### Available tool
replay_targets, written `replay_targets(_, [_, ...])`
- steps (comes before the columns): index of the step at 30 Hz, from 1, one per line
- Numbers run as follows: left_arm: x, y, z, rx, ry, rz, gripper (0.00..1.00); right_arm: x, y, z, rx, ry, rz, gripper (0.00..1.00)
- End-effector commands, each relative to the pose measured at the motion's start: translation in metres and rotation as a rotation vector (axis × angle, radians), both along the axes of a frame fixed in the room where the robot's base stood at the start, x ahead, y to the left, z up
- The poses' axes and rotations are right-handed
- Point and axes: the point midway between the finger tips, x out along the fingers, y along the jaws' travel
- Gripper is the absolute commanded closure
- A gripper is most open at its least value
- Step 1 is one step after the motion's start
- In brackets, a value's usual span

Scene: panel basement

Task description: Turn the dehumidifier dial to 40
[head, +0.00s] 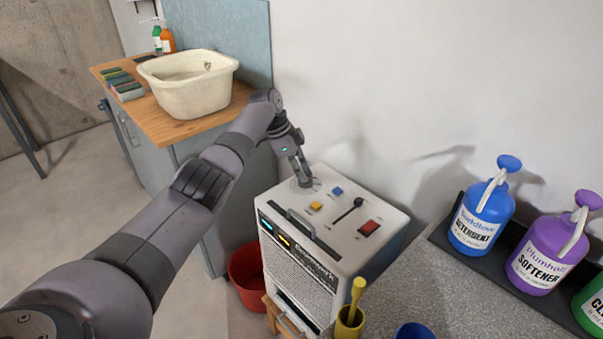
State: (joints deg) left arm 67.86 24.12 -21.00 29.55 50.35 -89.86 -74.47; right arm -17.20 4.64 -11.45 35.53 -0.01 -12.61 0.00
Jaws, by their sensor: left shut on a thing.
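The white dehumidifier (335,265) stands in the middle of the head view with its controls on the top face. My left gripper (304,183) reaches down to the far left corner of that top face and is shut on the dial there. The gripper hides most of the dial, so I cannot read its setting or make out the numbers. Beside it on the top are a yellow button (316,206), a blue button (337,191), a black lever (348,209) and a red switch (369,228). My right gripper is not in view.
A cream basin (188,85) stands on a wooden counter (180,128) at the back left. A red bucket (247,280) is on the floor left of the dehumidifier. Blue (480,218) and purple (545,250) bottles stand right. A yellow-handled tool (355,300) is in front.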

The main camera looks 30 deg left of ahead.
Motion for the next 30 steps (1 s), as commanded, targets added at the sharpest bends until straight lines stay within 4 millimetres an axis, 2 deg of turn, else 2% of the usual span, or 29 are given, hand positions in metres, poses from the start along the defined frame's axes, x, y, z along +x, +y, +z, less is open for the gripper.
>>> replay_targets(2, [0.000,0.001,0.000,0.003,0.001,0.000,1.00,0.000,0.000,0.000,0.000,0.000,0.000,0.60])
replay_targets(3, [0.000,0.001,0.000,0.003,0.001,0.001,0.89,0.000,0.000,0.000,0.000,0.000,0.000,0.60])
replay_targets(11, [0.000,0.000,0.000,0.001,0.000,0.001,0.72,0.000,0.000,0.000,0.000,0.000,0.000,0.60])
replay_targets(22, [0.000,0.002,0.005,0.001,-0.002,0.001,0.72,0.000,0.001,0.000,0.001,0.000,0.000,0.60])
replay_targets(26, [-0.003,0.009,0.022,0.001,-0.004,0.003,0.72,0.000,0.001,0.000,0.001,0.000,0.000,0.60])
replay_targets(30, [-0.008,0.020,0.050,0.002,-0.005,0.002,0.72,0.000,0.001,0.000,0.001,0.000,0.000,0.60])
